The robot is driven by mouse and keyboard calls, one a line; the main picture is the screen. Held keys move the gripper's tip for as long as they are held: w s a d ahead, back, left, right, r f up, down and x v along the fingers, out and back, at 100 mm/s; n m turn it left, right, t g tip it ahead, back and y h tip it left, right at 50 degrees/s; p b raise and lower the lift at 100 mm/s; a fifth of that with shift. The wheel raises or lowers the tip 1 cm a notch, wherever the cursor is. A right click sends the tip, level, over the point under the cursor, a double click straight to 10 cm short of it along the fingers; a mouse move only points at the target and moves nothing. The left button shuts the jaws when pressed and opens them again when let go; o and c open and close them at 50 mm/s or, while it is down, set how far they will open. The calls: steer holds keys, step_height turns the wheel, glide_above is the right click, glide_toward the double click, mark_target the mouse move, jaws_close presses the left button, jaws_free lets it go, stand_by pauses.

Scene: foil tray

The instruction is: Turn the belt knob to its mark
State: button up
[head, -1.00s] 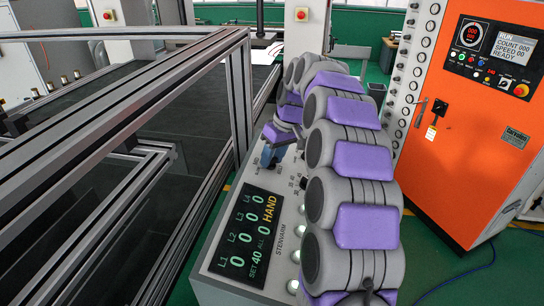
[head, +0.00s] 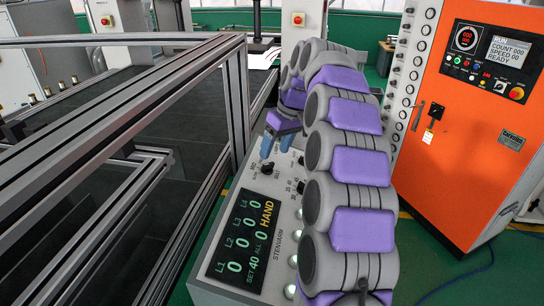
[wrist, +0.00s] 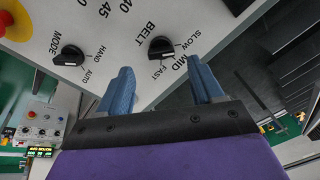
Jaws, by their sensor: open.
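The black belt knob (wrist: 162,48) sits on the light grey panel, under the word BELT, with SLOW, MID and FAST printed around it. A pale pointer line shows on it, but I cannot tell exactly which word it faces. The knob also shows in the head view (head: 267,168). My gripper (wrist: 163,70) is open, its two blue fingers spread either side of the knob in the wrist view. In the head view my gripper (head: 276,147) appears just behind the knob, apart from it, with nothing between the fingers.
The mode knob (wrist: 69,56) and a red button (wrist: 14,20) are on the same panel. A dark display (head: 246,240) reads zeros, SET 40 and HAND. A metal frame (head: 120,105) stands left; an orange cabinet (head: 475,150) stands right.

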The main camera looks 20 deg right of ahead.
steer(key=p+v, duration=0.7)
steer(key=v, duration=0.5)
steer(key=shift+f, duration=0.1)
